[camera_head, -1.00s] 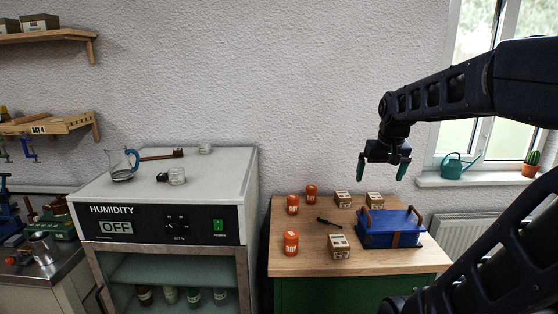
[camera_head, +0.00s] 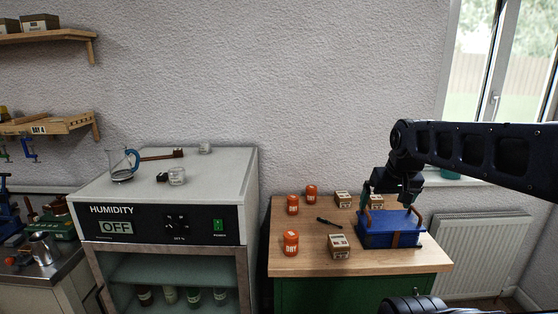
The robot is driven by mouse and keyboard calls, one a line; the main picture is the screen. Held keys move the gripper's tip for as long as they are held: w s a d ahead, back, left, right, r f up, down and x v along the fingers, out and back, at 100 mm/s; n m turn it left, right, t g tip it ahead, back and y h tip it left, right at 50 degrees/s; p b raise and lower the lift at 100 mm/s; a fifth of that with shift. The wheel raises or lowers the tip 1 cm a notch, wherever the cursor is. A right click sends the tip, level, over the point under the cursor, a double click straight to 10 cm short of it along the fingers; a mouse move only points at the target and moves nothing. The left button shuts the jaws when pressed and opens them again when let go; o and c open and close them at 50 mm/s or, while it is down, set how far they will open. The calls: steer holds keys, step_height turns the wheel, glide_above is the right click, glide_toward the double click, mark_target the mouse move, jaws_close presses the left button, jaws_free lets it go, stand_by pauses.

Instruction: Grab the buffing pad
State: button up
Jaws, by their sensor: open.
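I cannot make out a thing that is clearly the buffing pad. My gripper (camera_head: 388,203) is open and points down at the blue box (camera_head: 378,239) on the wooden-topped table. Its dark green fingers are spread near the box's brown handles, and I cannot tell whether they touch it. A slim black tool (camera_head: 328,222) lies left of the box.
Orange jars (camera_head: 291,242) and small brown boxes (camera_head: 339,246) stand on the table (camera_head: 312,262). The humidity cabinet (camera_head: 226,177) at left bears a glass jug (camera_head: 122,165) and a brown-headed tool (camera_head: 162,155). A window and radiator (camera_head: 487,255) are at right.

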steer(key=c, duration=0.9)
